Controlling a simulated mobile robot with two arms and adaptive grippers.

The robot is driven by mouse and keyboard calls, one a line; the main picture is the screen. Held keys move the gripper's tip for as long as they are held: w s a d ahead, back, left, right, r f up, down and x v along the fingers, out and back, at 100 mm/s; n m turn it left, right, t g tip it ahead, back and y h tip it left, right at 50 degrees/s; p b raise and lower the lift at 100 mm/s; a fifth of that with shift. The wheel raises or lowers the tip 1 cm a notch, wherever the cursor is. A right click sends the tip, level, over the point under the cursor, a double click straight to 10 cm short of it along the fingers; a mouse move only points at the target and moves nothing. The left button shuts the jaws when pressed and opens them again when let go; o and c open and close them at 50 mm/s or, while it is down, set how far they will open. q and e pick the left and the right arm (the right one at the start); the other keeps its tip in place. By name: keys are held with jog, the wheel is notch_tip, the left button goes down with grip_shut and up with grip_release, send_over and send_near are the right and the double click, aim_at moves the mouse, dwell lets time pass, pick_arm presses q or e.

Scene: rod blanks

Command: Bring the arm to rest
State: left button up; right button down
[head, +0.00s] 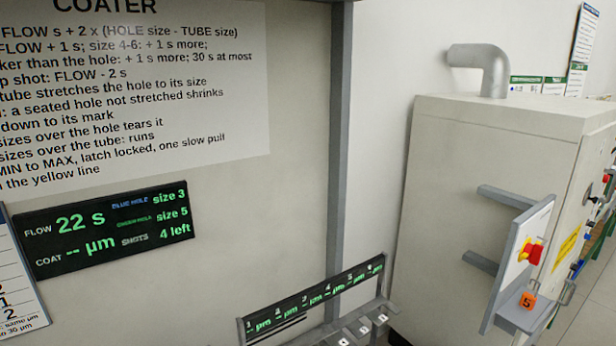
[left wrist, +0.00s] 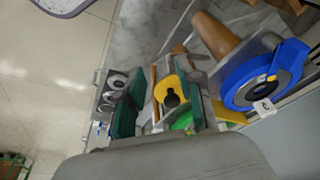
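No arm or gripper of mine shows in the head view. In the left wrist view, a large grey rounded body, which looks like part of my own left arm or gripper, fills the bottom. Its fingertips cannot be told apart from the clutter above it. A yellow ring-shaped part (left wrist: 170,92) with a dark hole lies just beyond it, between dark green pieces. A blue ring-shaped part (left wrist: 262,80) with a small white tag is to the right. I cannot tell whether anything is held. My right gripper is in neither view.
The coater panel's display (head: 105,230) reads FLOW 22 s and 4 shots left. A numbered rack (head: 318,305) stands low in front. Tiled floor (left wrist: 40,100) is at left in the wrist view.

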pick_arm(q)
jog(key=s+f+g, duration=0.1)
jog(key=s+f, duration=0.2)
jog(key=f, duration=0.6)
jog(key=s+f, duration=0.3)
jog(key=f, duration=0.7)
jog(key=s+a+f+g+b, duration=0.1)
jog(key=s+a+f, duration=0.2)
jog(key=s+f, duration=0.8)
jog(key=shift+s+a, duration=0.15)
jog(key=shift+s, duration=1.1)
